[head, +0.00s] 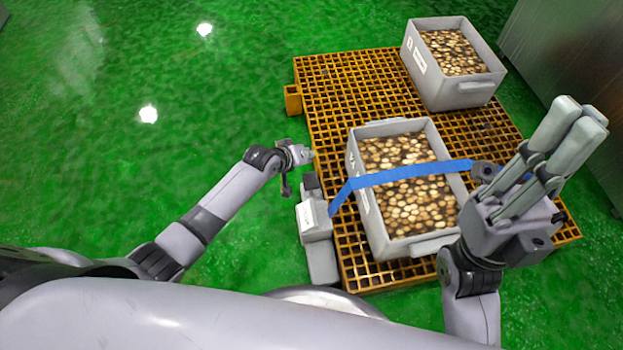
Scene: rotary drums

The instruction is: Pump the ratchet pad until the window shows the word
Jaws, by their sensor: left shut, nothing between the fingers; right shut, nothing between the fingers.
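A grey ratchet box (316,228) stands at the left edge of the orange grid pallet. It has a dark part on top and a pale panel on its face. I cannot read any word there. A blue strap (410,172) runs from beside the box across a grey crate (420,246) filled with round brownish pieces. My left gripper (300,156) is shut and empty beside the pallet's left edge, above and a little left of the box in the picture. My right gripper (580,115) is shut and empty, raised close to the camera. It hides the strap's right end.
The orange pallet (340,88) has bare grid at its back left. A second filled grey crate (462,94) stands at its back right. A grey metal cabinet (575,60) stands beyond on the right. The green floor (130,170) on the left is clear.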

